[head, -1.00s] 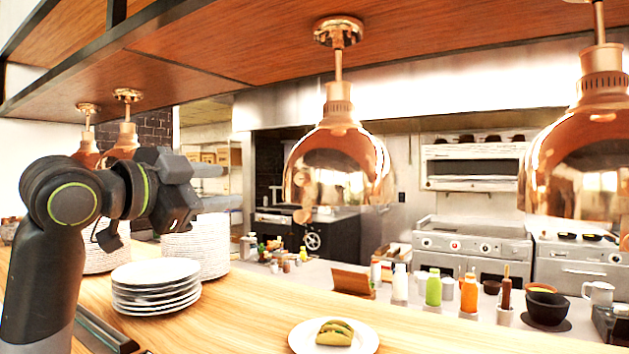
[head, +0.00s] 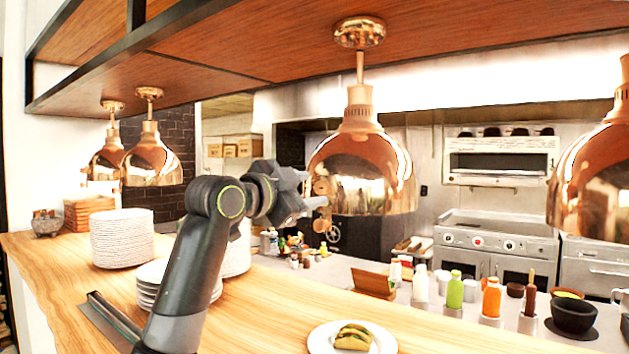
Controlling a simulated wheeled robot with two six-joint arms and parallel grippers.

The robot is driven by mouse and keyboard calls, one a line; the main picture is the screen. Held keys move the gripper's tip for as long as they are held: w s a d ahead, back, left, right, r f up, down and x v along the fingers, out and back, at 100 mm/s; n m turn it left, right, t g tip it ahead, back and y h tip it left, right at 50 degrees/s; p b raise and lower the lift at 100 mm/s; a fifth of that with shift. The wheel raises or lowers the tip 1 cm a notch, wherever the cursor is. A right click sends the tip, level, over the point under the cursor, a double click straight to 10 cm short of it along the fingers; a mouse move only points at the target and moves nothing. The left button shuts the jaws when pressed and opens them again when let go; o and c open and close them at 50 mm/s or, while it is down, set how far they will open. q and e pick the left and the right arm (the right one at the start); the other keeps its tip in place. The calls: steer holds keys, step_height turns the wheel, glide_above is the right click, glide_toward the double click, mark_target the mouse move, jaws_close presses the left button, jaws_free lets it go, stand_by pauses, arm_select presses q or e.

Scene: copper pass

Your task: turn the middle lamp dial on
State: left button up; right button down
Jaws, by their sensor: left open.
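The middle copper heat lamp (head: 362,165) hangs from the wooden shelf at the centre of the head view. Small round copper parts show at its left rim, and the lowest one, a knob-like dial (head: 321,225), hangs just below the rim. I cannot tell its setting. My left gripper (head: 312,190) is open, with its fingers pointing right at the lamp's left edge. The fingers are close to the copper parts and partly overlap them; I cannot tell whether they touch. My right gripper is not in view.
A second copper lamp (head: 597,180) hangs at the right edge, and two more hang at the left, including one lamp (head: 151,160). Plate stacks (head: 122,238) stand on the wooden counter (head: 265,310). A taco plate (head: 385,342) sits at the front. Bottles (head: 455,290) stand behind the counter.

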mark_target(322, 187)
arm_select(q)
steer(key=shift+p+x, duration=0.3)
steer(key=shift+x, duration=1)
steer(key=c, duration=1)
